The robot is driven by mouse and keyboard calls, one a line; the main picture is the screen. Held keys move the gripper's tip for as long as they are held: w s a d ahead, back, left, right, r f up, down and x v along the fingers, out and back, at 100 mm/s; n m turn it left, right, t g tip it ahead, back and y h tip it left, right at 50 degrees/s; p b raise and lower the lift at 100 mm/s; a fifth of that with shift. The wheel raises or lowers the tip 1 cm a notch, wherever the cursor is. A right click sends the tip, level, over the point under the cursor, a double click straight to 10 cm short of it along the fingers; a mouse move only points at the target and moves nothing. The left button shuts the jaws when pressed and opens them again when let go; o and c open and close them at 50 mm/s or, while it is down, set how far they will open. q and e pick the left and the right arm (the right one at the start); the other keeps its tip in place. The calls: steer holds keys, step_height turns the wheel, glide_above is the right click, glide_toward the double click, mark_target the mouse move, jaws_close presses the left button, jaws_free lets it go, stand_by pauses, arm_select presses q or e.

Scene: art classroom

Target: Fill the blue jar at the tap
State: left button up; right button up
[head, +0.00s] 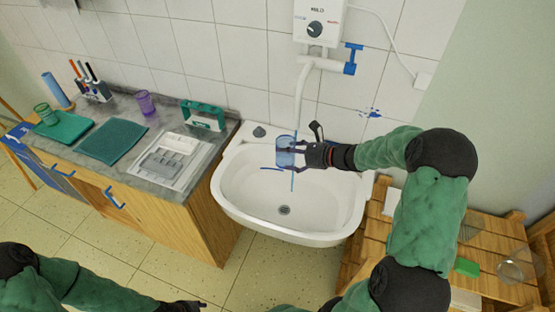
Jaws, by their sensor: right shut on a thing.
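The blue jar (285,158) is see-through and appears upright over the white sink. My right gripper (292,154) is shut on it from the right side. The tap's pale spout (299,95) comes down from the wall and ends just above the jar in the picture. The tap has a blue handle (352,58). A thin blue line runs down past the jar towards the basin; I cannot tell whether it is water. The jar's fill level is not clear. My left gripper (186,306) is at the bottom edge, mostly cut off.
The sink (238,190) is open below the jar, with a drain in it. The counter (150,110) at left holds a purple cup (146,102), a green cup (46,113), a green caddy (203,114) and mats. A wooden rack (400,232) stands close on the right.

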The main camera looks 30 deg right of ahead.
steer(key=shift+w+d+b, duration=0.15)
steer(key=shift+d+b, duration=0.05)
steer(key=shift+d, duration=0.85)
steer(key=shift+w+d+b, duration=0.15)
steer(key=shift+d+b, duration=0.05)
steer(key=shift+d, duration=0.85)
stand_by(5.9)
